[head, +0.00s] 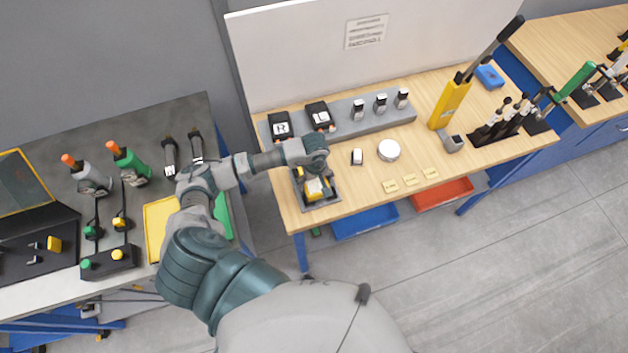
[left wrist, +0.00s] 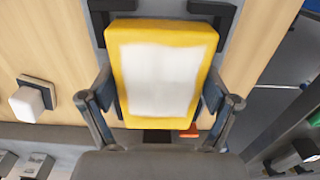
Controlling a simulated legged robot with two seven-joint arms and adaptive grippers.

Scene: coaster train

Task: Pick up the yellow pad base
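The yellow pad base (left wrist: 115,60) is a yellow block with a white face. It sits between the two fingers of my left gripper (left wrist: 163,98) in the left wrist view. The finger pads lie close against its two sides; I cannot tell whether they press on it. In the head view the yellow pad base (head: 314,191) shows at the dark square fixture (head: 322,206) on the near left of the wooden table, under my left gripper (head: 314,176). Parts of the base are hidden by the gripper there. My right gripper is not in view.
The wooden table (head: 470,165) holds a grey rack (head: 345,122), a small black-and-white block (head: 357,157), a white round piece (head: 389,150) and flat yellow pieces (head: 410,181). A yellow lever press (head: 450,104) stands right.

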